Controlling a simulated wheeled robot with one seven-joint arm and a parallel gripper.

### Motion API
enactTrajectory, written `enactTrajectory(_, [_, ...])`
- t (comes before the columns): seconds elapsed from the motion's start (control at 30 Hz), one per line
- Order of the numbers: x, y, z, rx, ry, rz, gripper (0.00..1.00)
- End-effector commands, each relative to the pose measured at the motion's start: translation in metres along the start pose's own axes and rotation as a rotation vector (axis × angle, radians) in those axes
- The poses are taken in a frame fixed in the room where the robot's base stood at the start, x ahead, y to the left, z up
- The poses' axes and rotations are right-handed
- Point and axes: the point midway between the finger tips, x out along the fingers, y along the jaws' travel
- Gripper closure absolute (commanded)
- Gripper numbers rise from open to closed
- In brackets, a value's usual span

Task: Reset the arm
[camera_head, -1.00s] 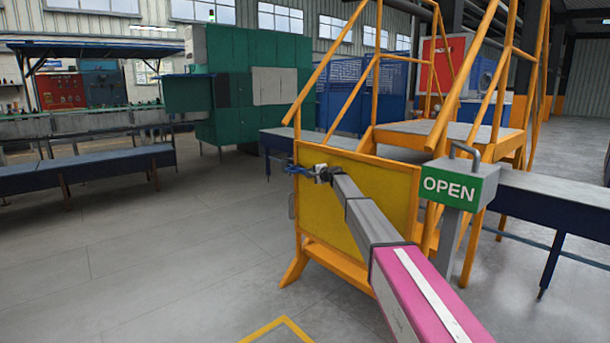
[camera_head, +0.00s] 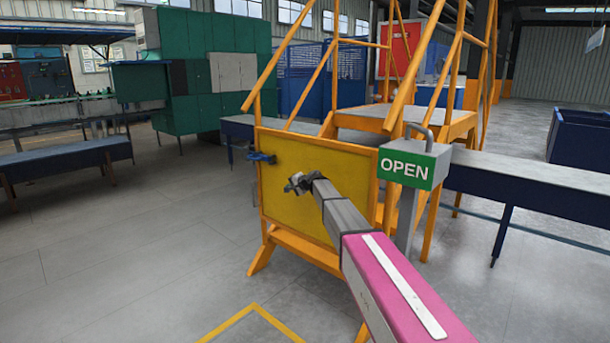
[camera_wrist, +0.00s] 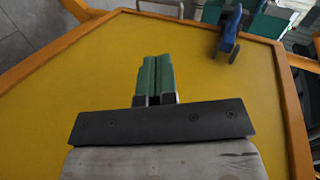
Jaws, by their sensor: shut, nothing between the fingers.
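My gripper (camera_head: 294,184) is at the end of my grey and pink arm, in front of the yellow panel (camera_head: 300,205) in the head view. In the wrist view its two green fingers (camera_wrist: 155,75) lie side by side, shut, with nothing between them. A blue handle-like part (camera_head: 262,158) is at the panel's upper left edge. It also shows in the wrist view (camera_wrist: 229,36), up and right of the fingers and apart from them.
An orange-railed stair platform (camera_head: 420,120) stands behind the panel. A post with a green OPEN sign (camera_head: 405,169) is just right of my arm. A long blue-legged bench (camera_head: 530,185) runs right. Grey floor (camera_head: 130,230) is clear at the left.

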Motion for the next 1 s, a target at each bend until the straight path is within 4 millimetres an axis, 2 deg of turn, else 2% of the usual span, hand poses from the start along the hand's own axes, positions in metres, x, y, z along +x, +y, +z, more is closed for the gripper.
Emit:
enactTrajectory(0.03, [-0.021,0.025,0.019,-0.025,-0.012,0.043,1.0])
enactTrajectory(0.1, [-0.04,0.053,0.036,-0.065,-0.032,0.102,1.0])
enactTrajectory(0.37, [-0.118,0.152,0.101,-0.195,-0.115,0.327,1.0])
enactTrajectory(0.5, [-0.165,0.201,0.136,-0.254,-0.167,0.452,1.0])
enactTrajectory(0.67, [-0.222,0.251,0.178,-0.315,-0.234,0.595,1.0])
enactTrajectory(0.8, [-0.276,0.29,0.215,-0.362,-0.298,0.723,1.0])
enactTrajectory(1.0, [-0.353,0.334,0.265,-0.415,-0.392,0.899,1.0])
